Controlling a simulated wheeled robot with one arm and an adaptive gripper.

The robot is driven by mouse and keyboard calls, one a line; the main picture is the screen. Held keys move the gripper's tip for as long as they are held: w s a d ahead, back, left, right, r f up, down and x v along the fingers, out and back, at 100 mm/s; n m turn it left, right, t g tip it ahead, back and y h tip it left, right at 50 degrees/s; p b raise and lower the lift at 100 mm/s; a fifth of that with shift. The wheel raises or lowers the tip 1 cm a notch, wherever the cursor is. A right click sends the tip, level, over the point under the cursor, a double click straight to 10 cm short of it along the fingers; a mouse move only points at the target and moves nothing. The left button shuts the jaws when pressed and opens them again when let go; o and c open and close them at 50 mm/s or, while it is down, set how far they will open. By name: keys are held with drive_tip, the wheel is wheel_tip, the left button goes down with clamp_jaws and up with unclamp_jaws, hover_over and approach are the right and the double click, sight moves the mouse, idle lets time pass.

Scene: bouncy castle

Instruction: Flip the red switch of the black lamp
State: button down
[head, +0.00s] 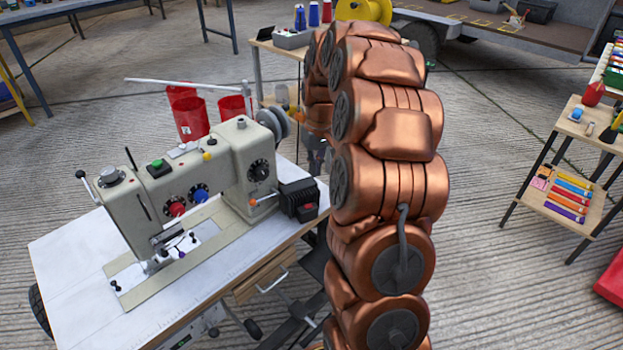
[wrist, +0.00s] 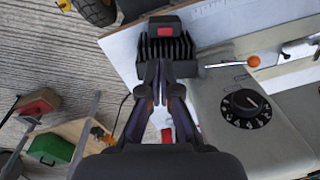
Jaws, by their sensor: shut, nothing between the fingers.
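The black lamp is a finned box (head: 297,196) at the right end of the sewing machine in the head view, on the white table's edge. Its red switch (head: 306,208) faces front. In the wrist view the black lamp (wrist: 182,48) is at top centre, with the red switch (wrist: 166,31) on its far end. My gripper (wrist: 163,68) is shut and empty, its fingertips overlapping the lamp's near fins in the picture. I cannot tell whether they touch. In the head view my arm hides most of the gripper.
The cream sewing machine (head: 150,205) stands on the white table (head: 60,270), left of the lamp. An orange-tipped lever (wrist: 253,61) sits beside the lamp. Red cups (head: 188,115) are behind the machine. A shelf with coloured sticks (head: 570,195) is at the right. Bare floor lies between.

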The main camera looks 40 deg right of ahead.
drive_tip(key=shift+d+r, duration=0.2)
drive_tip(key=shift+r, duration=1.2)
drive_tip(key=s+a+r+n+g+p, duration=0.1)
drive_tip(key=s+a+r+p, duration=0.4)
drive_tip(key=a+r+p, duration=0.3)
drive_tip(key=s+a+r+p, duration=0.5)
drive_tip(key=a+r+p, duration=0.25)
drive_tip(key=r, duration=0.35)
drive_tip(key=s+a+r+p, duration=0.5)
drive_tip(key=s+r+p, duration=0.2)
drive_tip(key=s, duration=0.4)
drive_tip(key=s+a+r+g+p, duration=0.1)
drive_tip(key=s+a+r+p, duration=0.3)
drive_tip(key=s+r+p, duration=0.4)
drive_tip(key=s+p, duration=0.2)
drive_tip(key=s, duration=0.1)
drive_tip(key=shift+a+n+h, duration=0.3)
drive_tip(key=shift+a+h, duration=0.05)
drive_tip(key=shift+h, duration=0.05)
